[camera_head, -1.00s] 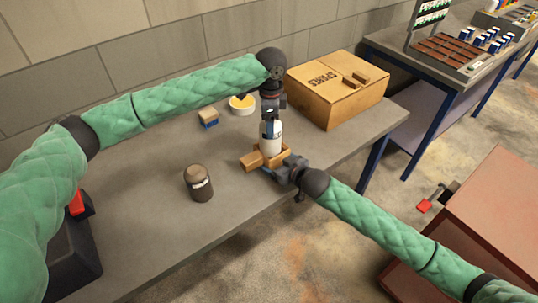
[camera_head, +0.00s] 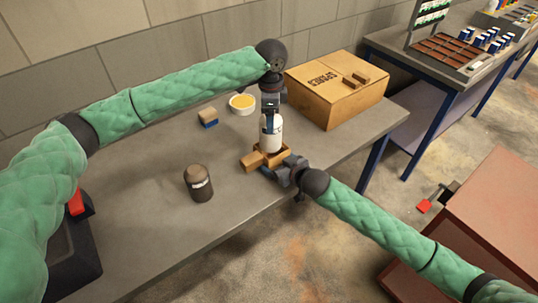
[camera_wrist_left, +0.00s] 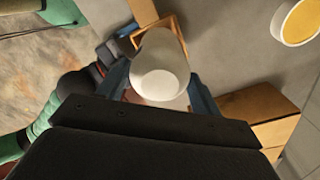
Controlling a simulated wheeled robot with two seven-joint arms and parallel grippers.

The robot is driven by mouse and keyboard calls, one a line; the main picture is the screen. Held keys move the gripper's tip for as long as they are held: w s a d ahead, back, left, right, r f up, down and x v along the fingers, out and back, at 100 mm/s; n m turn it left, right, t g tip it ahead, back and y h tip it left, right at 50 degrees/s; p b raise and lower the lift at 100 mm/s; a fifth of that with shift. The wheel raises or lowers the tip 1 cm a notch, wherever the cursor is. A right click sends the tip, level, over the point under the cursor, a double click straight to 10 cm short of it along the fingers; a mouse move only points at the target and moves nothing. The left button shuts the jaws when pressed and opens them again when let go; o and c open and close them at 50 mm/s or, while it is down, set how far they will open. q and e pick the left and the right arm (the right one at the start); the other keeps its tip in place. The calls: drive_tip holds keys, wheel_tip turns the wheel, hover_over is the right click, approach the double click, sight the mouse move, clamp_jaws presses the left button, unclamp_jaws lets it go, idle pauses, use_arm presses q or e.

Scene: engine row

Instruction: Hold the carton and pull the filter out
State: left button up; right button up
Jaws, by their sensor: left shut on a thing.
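The filter (camera_head: 271,134) is a white cylinder, upright in my left gripper (camera_head: 271,122), which is shut on it from above. In the left wrist view the filter's pale round end (camera_wrist_left: 160,82) sits between the blue fingers. The small brown carton (camera_head: 268,156) stands open below, on the grey bench near its front edge. The filter's lower end is at the carton's mouth; whether it is fully clear of it I cannot tell. My right gripper (camera_head: 276,171) is at the carton's front side and appears shut on it; its fingertips are partly hidden.
A dark jar (camera_head: 198,183) stands to the left on the bench (camera_head: 140,215). A red cabinet (camera_head: 470,220) stands right.

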use_arm(q)
drive_tip(key=shift+r, duration=2.3)
use_arm(e)
drive_tip(key=shift+f, duration=0.1)
drive_tip(key=o, duration=1.6)
drive_tip(key=shift+s+d, duration=0.1)
drive_tip(key=v, duration=1.1)
drive_tip(key=shift+s+d, duration=0.25)
drive_tip(key=shift+s, duration=0.05)
